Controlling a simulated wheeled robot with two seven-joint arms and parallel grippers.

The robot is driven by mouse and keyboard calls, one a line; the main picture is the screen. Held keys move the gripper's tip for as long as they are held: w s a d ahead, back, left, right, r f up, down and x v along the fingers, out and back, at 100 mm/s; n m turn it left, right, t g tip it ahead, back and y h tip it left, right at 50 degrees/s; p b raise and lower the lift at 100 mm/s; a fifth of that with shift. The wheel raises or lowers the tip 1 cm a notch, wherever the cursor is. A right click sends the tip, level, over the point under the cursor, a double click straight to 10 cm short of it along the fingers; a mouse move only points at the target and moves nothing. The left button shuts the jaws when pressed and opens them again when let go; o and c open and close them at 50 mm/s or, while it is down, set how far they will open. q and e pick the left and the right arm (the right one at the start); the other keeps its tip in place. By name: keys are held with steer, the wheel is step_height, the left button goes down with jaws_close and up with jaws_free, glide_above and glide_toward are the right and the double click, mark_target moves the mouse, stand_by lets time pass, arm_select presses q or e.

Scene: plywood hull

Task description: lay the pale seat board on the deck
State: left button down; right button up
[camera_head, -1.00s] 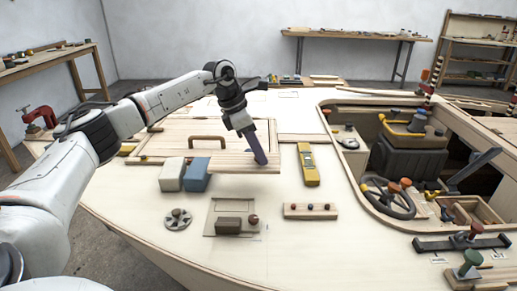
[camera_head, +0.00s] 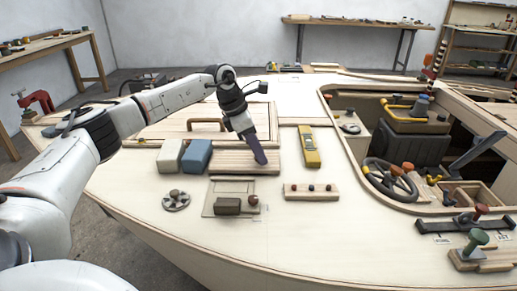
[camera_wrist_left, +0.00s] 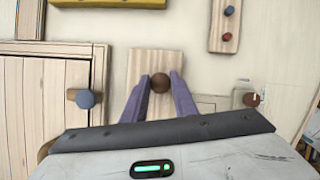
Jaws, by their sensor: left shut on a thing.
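The pale seat board (camera_head: 228,166) is a short plank of light striped wood at mid-deck, its long side running left to right. It also shows in the wrist view (camera_wrist_left: 148,60), with a dark round knob (camera_wrist_left: 160,83) on top. My left gripper (camera_head: 261,159) points down at the board. In the wrist view its purple fingers close around the knob, so it is shut on the board's knob. The deck (camera_head: 325,235) is broad and pale. I cannot tell whether the board touches it. My right gripper is out of view.
White and blue blocks (camera_head: 196,157) stand just left of the board. A yellow level (camera_head: 308,147) lies to its right. A recessed plate with a dark block (camera_head: 227,206) is in front, beside a small knobbed rail (camera_head: 311,191). The cockpit opening is at right.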

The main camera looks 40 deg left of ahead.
arm_select(q)
steer(key=shift+f, duration=0.15)
steer(key=c, duration=1.4)
jaws_free()
steer(key=shift+o, duration=0.2)
steer(key=v, duration=1)
steer(key=shift+p, duration=0.3)
